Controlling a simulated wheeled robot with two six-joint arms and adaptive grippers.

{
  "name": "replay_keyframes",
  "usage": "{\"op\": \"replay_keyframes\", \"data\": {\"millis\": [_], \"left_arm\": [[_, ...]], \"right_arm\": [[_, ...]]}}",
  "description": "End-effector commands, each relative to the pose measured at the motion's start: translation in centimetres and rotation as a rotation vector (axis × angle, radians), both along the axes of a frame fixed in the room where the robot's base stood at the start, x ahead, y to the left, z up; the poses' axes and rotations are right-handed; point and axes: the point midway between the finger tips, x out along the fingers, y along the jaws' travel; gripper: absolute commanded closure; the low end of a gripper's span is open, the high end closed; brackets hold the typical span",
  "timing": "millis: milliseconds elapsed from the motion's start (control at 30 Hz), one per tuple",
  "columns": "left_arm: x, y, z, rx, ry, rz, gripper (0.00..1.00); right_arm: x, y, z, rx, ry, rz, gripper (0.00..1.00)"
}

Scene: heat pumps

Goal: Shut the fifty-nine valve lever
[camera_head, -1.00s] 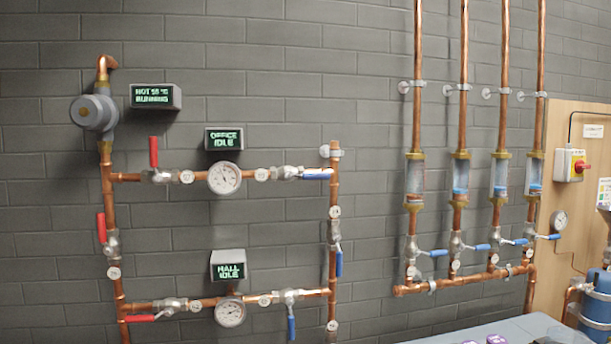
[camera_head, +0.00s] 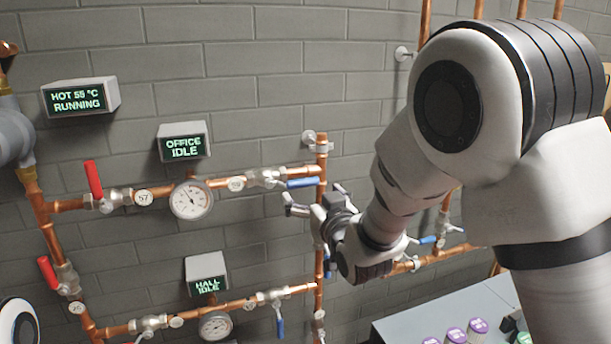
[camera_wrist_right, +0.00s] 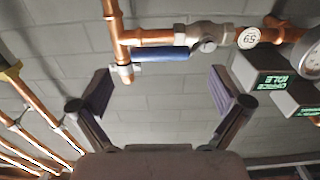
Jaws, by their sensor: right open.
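The fifty-nine valve sits on the upper office pipe, beside its round tag (camera_head: 236,184). Its blue lever (camera_head: 302,183) points right, along the pipe. In the right wrist view the tag (camera_wrist_right: 248,38) reads 59 upside down, and the blue lever (camera_wrist_right: 160,53) lies along the copper pipe. My right gripper (camera_head: 313,202) is open and empty, just below and in front of the lever. In the right wrist view its spread fingers (camera_wrist_right: 160,92) stand either side of the lever's line, apart from it. My left gripper is not in view.
Close by are the vertical copper pipe (camera_head: 322,160), the office gauge (camera_head: 191,200) and the office display (camera_head: 184,142). The hall pipe (camera_head: 240,306) with a hanging blue lever (camera_head: 280,327) runs below. A grey table (camera_head: 400,330) with several purple-topped items stands lower right.

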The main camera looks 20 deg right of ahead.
Motion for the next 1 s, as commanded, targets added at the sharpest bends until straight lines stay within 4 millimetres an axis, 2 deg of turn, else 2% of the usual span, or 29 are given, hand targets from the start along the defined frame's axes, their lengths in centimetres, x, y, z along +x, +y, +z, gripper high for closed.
{"op": "replay_keyframes", "data": {"millis": [33,200,500,567,600,733,1000], "left_arm": [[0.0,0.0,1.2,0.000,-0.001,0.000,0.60],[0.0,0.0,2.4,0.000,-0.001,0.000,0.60],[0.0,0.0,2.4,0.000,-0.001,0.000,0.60],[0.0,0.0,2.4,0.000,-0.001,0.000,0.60],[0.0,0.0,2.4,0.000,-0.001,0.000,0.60],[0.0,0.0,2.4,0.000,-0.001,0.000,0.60],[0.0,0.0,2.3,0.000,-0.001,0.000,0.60]], "right_arm": [[1.0,0.0,0.6,0.001,0.001,0.000,0.00],[3.6,0.1,0.3,0.002,0.002,0.000,0.00],[4.3,0.1,-0.1,0.001,0.002,-0.001,0.00],[4.3,0.1,-0.1,0.001,0.002,-0.001,0.21],[4.3,0.1,-0.1,0.001,0.002,-0.001,0.35],[4.3,0.1,0.0,0.001,0.001,-0.002,0.81],[4.3,0.0,0.1,0.005,-0.002,-0.003,0.83]]}}
